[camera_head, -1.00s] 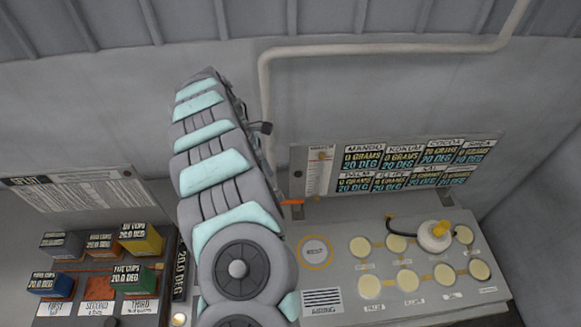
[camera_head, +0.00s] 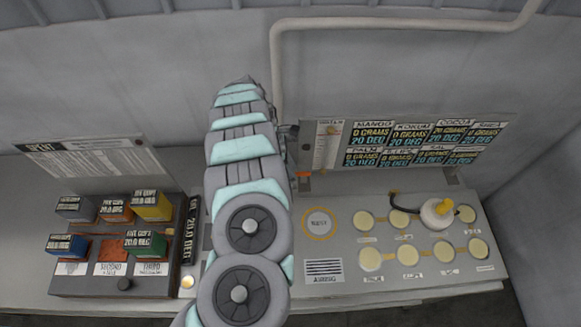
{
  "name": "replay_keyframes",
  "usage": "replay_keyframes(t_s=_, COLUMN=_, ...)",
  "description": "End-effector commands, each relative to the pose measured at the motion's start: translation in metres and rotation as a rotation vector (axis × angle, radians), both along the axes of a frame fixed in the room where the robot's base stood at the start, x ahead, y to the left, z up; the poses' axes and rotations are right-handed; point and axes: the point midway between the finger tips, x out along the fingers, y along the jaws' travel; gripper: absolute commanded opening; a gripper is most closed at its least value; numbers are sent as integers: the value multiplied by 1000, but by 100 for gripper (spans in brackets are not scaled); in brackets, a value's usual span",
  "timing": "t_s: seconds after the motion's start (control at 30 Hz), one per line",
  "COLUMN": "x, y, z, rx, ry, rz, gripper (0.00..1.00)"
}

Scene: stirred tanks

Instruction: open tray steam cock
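No part in view is clearly labelled as the tray steam cock. A narrow gauge plate (camera_head: 327,150), whose top label seems to read STEAM, stands at the left end of the back panel, with a small orange mark near its top. A small orange piece (camera_head: 303,174) sticks out at the panel's foot, just right of my arm; I cannot tell what it is. My grey and mint arm rises through the middle of the view. My gripper's fingers do not show; a dark part beside the arm's right edge is too small to make out.
At left is a dark rack (camera_head: 105,228) with coloured boxes (camera_head: 152,207). A pipe (camera_head: 400,23) runs along the wall. My arm hides the console's left part.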

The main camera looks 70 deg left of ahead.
Motion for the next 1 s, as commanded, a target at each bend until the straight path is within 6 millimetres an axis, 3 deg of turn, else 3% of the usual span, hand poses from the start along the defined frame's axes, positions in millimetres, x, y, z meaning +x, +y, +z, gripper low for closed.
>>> replay_keyframes(t_s=0.2, x=0, y=0, z=0, rx=0, ry=0, rz=0, gripper=35)
replay_keyframes(t_s=0.63, x=0, y=0, z=0, rx=0, ry=0, rz=0, gripper=0)
replay_keyframes(t_s=1.0, x=-1, y=0, z=0, rx=0, ry=0, rz=1, gripper=0)
